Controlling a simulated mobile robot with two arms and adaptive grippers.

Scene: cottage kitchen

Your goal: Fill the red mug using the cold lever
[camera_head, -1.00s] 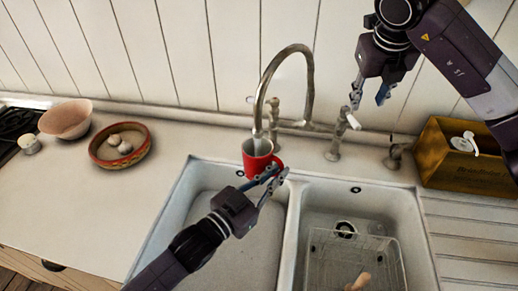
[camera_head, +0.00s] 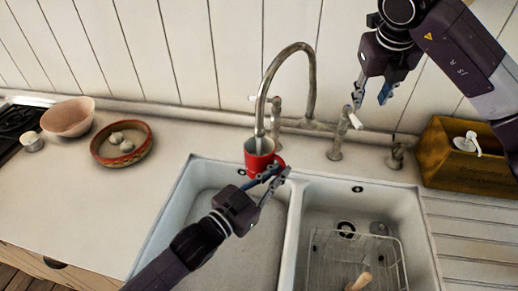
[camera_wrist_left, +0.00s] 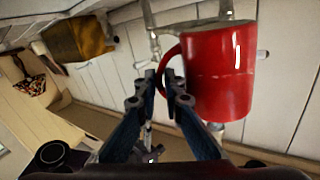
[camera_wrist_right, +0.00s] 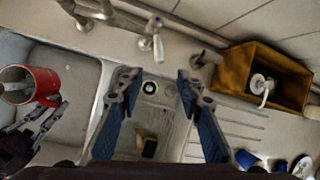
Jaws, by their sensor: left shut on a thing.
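The red mug (camera_head: 261,158) is held under the curved faucet spout (camera_head: 260,122), above the back of the left basin. My left gripper (camera_head: 277,175) is shut on the mug's handle; the left wrist view shows its fingers (camera_wrist_left: 159,86) at the handle, beside the red mug body (camera_wrist_left: 222,75). A greyish stretch runs from the spout into the mug; I cannot tell if it is water. A tap with a white lever (camera_head: 350,118) stands right of the spout, another tap (camera_head: 275,112) to its left. My right gripper (camera_head: 370,98) is open and empty, above the right lever.
The right basin holds a wire rack (camera_head: 338,262) with a wooden-handled brush. A wooden crate (camera_head: 445,165) stands on the counter at right, past a small fitting (camera_head: 396,155). A patterned bowl (camera_head: 104,158) and pink bowl (camera_head: 68,118) sit on the left counter.

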